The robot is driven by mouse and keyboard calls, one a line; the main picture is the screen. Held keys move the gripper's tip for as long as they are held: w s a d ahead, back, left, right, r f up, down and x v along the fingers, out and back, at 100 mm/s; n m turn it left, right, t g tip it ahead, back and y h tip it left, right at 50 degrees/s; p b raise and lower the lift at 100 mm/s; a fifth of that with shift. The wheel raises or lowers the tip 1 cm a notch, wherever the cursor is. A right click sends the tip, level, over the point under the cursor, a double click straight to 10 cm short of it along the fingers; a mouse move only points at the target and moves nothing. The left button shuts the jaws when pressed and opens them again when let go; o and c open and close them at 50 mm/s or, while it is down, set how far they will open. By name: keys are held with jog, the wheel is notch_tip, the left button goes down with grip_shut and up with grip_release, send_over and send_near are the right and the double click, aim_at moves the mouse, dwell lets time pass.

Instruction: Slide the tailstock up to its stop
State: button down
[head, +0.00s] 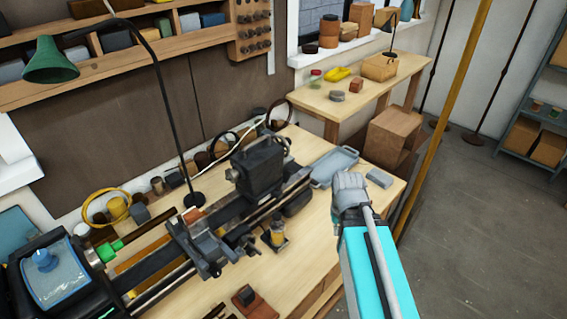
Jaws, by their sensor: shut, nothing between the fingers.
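The lathe's bed (159,291) runs slantwise over the wooden bench from lower left to upper right. A dark, blocky unit that looks like the tailstock (262,160) sits on the bed's far right part. The carriage (205,246) sits nearer the middle, with a gap between the two. The headstock (55,275), with a green piece (109,250) at its spindle, is at lower left. The stop cannot be made out. My gripper (350,187) is a grey shape at the end of my turquoise arm, over the bench's right part, shut and empty. It is apart from the tailstock.
A grey-blue tray (334,166) and a grey block (379,178) lie right of the tailstock. A small amber-topped jar (278,234) stands before the bed. A green lamp (50,63) arches over from behind. A yellow pole (440,118) rises past the bench's right edge.

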jog(key=shift+w+f, duration=0.1)
jog(key=w+a+y+b, duration=0.2)
jog(key=w+y+b, duration=0.2)
jog(key=w, duration=0.2)
jog(key=w+a+m+y+b, duration=0.1)
jog(key=w+a+y+b, duration=0.2)
jog(key=w+y, duration=0.2)
jog(key=w+a+y+b, duration=0.2)
jog(key=w+y+b, duration=0.2)
jog(key=w, duration=0.5)
jog(key=shift+w+a+r+y+b, duration=0.15)
jog(key=shift+a+r+y+b, duration=0.15)
jog(key=shift+r+y+b, duration=0.15)
jog(key=w+d+r+y+b, duration=0.3)
jog(key=w+d+r+y, duration=0.1)
jog(key=w+y, duration=0.1)
jog(key=shift+w+r, duration=0.3)
jog(key=shift+w, duration=0.1)
jog(key=shift+a, duration=0.2)
